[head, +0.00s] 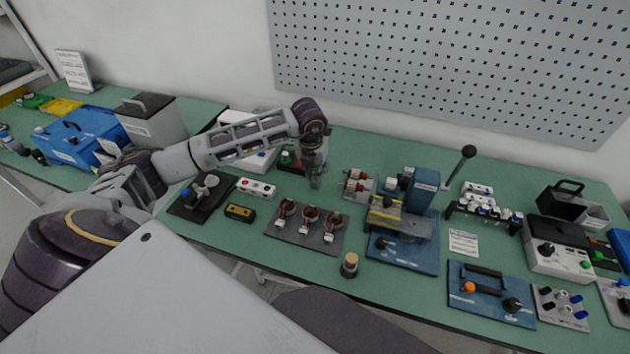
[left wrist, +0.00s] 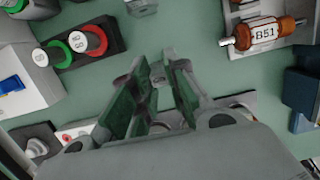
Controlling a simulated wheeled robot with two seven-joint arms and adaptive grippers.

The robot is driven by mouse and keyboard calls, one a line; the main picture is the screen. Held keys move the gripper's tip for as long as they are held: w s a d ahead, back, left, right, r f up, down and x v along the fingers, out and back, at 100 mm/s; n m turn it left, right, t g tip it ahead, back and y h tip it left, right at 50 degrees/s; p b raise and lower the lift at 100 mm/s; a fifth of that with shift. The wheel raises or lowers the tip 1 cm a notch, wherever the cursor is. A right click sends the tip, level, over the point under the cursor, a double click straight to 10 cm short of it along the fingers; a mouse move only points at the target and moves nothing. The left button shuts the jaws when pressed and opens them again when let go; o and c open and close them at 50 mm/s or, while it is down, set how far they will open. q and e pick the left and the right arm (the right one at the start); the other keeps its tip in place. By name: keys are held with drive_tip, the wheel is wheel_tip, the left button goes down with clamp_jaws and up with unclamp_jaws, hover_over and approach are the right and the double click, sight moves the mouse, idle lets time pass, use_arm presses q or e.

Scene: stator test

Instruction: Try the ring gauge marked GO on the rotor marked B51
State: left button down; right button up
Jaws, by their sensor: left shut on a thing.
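The rotor marked B51 (left wrist: 264,34) has orange-brown ends, a white label and a steel shaft. It lies on a light grey cradle at the upper right of the left wrist view. My right gripper is not in view.
A blue press (head: 415,200) with a lever stands right of the cradle (head: 362,190). A dark mat (head: 275,235) with several red-and-grey parts lies in front. A small capped pot (head: 349,265) stands near the front edge. Green bench shows between them.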

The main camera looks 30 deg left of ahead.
use_arm(q)
drive_tip(key=shift+r+p, duration=0.75)
drive_tip(key=shift+r, duration=0.75)
